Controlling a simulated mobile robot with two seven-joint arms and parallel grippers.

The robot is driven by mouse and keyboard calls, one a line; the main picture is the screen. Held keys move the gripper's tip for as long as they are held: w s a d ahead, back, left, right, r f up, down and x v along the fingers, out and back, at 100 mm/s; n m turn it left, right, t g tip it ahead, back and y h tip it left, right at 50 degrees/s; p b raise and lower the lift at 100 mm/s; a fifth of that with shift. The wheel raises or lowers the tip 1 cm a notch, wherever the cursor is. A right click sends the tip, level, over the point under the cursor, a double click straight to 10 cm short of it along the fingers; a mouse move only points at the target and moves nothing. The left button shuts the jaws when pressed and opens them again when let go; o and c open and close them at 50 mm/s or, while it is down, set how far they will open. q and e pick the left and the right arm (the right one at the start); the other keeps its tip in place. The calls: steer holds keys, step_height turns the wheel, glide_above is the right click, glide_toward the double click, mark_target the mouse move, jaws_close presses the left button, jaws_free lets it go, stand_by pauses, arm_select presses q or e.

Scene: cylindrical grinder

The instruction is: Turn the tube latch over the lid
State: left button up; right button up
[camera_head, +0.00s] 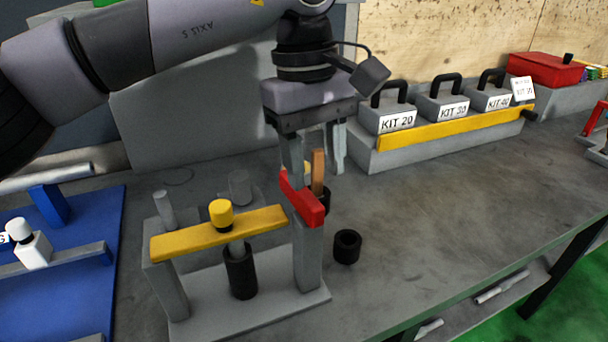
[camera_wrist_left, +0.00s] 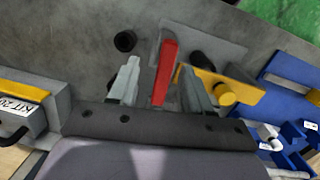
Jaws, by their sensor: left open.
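The red latch (camera_head: 302,199) sits on top of a grey post at the right end of the yellow lid bar (camera_head: 180,240). It points across the bar's end rather than along the bar. A yellow knob (camera_head: 221,213) stands on the bar, and a black tube (camera_head: 240,272) is below it. My left gripper (camera_head: 315,165) is open and points down at the latch. In the left wrist view, the red latch (camera_wrist_left: 165,72) shows between the two fingers (camera_wrist_left: 158,88), with gaps on both sides. Contact cannot be told. My right gripper is not in view.
A black ring (camera_head: 347,247) lies on the bench right of the fixture. An orange upright piece (camera_head: 318,172) stands close behind the latch. Grey kit boxes (camera_head: 442,108) stand at the back right behind a yellow rail. A blue fixture (camera_head: 60,290) is at the left.

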mark_target(300, 197)
arm_select(q)
steer(key=shift+w+a+r+t+y+b, duration=0.2)
steer(key=shift+w+a+r+y, duration=0.1)
steer(key=shift+w+a, duration=0.15)
steer(key=shift+w+a+r+t+y+b, duration=0.2)
steer(key=shift+w+a+y, duration=0.1)
steer(key=shift+w+a, duration=0.15)
steer(key=shift+w+a+f, duration=0.1)
steer(key=shift+f, duration=0.05)
step_height(300, 197, down, 6)
steer(key=shift+f, duration=0.25)
jaws_close()
